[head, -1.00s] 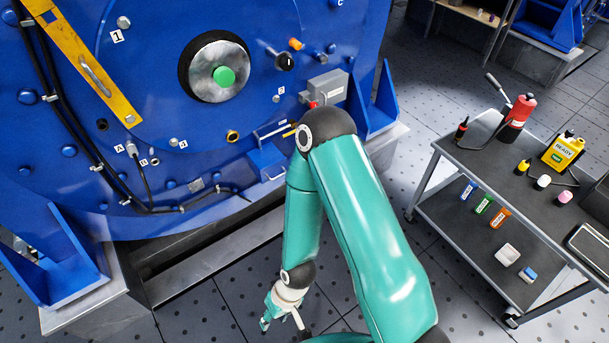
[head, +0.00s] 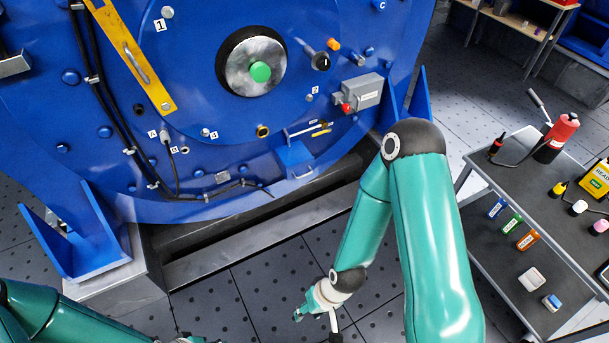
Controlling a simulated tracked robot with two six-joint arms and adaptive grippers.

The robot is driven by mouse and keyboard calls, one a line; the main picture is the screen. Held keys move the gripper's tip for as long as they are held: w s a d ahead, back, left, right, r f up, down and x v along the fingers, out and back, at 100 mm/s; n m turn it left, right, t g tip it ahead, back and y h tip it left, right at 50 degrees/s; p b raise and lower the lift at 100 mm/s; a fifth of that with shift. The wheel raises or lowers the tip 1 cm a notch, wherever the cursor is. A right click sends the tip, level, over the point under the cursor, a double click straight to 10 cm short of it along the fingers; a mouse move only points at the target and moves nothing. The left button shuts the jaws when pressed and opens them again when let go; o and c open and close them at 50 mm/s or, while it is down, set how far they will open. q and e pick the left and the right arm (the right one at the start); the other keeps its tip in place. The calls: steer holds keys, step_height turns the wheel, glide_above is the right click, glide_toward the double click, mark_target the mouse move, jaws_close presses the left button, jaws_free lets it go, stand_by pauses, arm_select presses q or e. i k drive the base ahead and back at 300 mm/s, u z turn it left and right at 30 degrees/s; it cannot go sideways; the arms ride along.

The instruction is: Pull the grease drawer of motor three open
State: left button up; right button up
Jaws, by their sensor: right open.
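The large blue motor housing (head: 230,170) fills the upper left. A small blue drawer box (head: 293,157) with a pale bar handle (head: 302,173) projects from its lower right, beneath a few thin tools. I see no clear gap showing the drawer pulled out. I cannot read a label naming motor three.
A grey cart (head: 500,225) at right carries a red bottle (head: 557,137), a yellow container (head: 596,182) and small items. A grey box with a red knob (head: 362,92) sits above the drawer. A blue bracket (head: 75,232) stands left. Floor below the motor is clear.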

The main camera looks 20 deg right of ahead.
mark_target(306, 167)
steer(key=i, duration=1)
